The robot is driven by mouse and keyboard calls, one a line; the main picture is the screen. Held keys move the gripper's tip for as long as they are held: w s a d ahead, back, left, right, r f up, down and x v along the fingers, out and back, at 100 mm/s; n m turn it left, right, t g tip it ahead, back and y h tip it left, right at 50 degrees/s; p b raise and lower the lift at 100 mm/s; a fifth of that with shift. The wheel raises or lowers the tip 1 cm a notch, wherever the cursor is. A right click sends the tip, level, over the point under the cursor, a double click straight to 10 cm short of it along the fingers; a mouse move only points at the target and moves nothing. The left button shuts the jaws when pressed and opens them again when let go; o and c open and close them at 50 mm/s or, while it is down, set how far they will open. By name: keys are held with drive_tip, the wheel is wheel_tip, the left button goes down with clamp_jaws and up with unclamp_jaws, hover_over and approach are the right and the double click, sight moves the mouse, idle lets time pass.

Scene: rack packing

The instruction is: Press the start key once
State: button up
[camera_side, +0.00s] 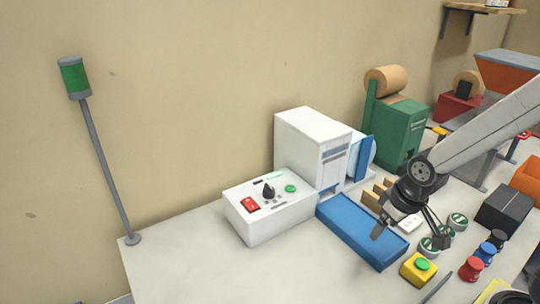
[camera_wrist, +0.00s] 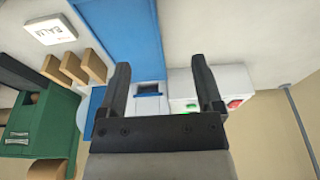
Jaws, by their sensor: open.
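A white control box (camera_side: 268,220) stands on the table left of centre. Its top bears a green round key (camera_side: 291,188), a black knob (camera_side: 268,191) and a red switch (camera_side: 250,204). In the wrist view its green key (camera_wrist: 191,105) and red switch (camera_wrist: 236,103) show near the right finger. A yellow box (camera_side: 418,271) with another green button (camera_side: 422,264) sits at the front. No lettering tells me which is the start key. My gripper (camera_side: 410,226) is open and empty, over the right part of the blue tray (camera_side: 350,225), apart from both green buttons. It also shows in the wrist view (camera_wrist: 160,70).
A white machine (camera_side: 308,145) stands behind the control box. A pole with a green lamp (camera_side: 75,77) rises at left. A green machine (camera_side: 402,128) stands at the back. Several round tins, weights and a black box (camera_side: 503,208) crowd the right. The front left table is clear.

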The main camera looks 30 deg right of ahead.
drive_tip(key=shift+c, duration=0.2)
clamp_jaws()
idle(1.4)
